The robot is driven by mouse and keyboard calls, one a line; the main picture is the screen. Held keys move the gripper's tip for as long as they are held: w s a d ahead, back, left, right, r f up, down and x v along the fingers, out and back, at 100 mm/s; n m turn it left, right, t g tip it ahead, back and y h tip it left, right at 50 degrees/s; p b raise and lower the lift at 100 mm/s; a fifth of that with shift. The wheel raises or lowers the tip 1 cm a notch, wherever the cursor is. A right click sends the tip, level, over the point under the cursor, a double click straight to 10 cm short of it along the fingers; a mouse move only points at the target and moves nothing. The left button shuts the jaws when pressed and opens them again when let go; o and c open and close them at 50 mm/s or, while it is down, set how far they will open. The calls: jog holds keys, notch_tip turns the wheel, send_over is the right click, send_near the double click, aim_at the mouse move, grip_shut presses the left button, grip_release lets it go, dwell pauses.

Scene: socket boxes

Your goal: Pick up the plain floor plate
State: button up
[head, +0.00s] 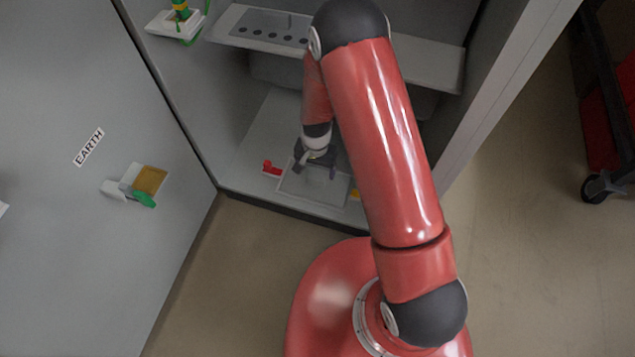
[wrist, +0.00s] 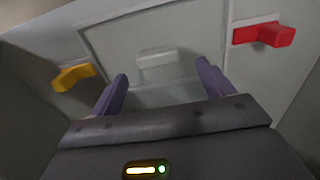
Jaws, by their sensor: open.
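The plain floor plate (head: 297,188) is a flat grey panel on the cabinet floor. In the wrist view the plate (wrist: 190,35) fills the middle and has a pale block-shaped handle (wrist: 157,60). My gripper (head: 313,163) is above the plate inside the cabinet. In the wrist view my gripper (wrist: 162,72) is open and empty, with its two purple fingers pointing toward the handle, one on each side in the picture. I cannot tell how far the fingertips are from it. My arm hides part of the plate in the head view.
A red handle (head: 271,168) and a yellow handle (wrist: 73,76) flank the plate. A shelf (head: 430,68) spans the cabinet above. The open door (head: 60,200) at the left carries an EARTH label and a yellow-green fitting (head: 146,184). A dark cart (head: 612,100) stands at the right.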

aim_at(316, 178)
jog(key=f, duration=0.4)
jog(key=shift+s+f+b, duration=0.3)
jog(key=shift+s+f, duration=0.05)
jog(key=shift+f, duration=0.05)
jog(key=c, duration=1)
jog(key=shift+r, duration=0.2)
notch_tip(316, 178, up, 20)
jog(key=p, duration=0.2)
jog(key=shift+f+p, duration=0.15)
jog(key=shift+p, duration=0.2)
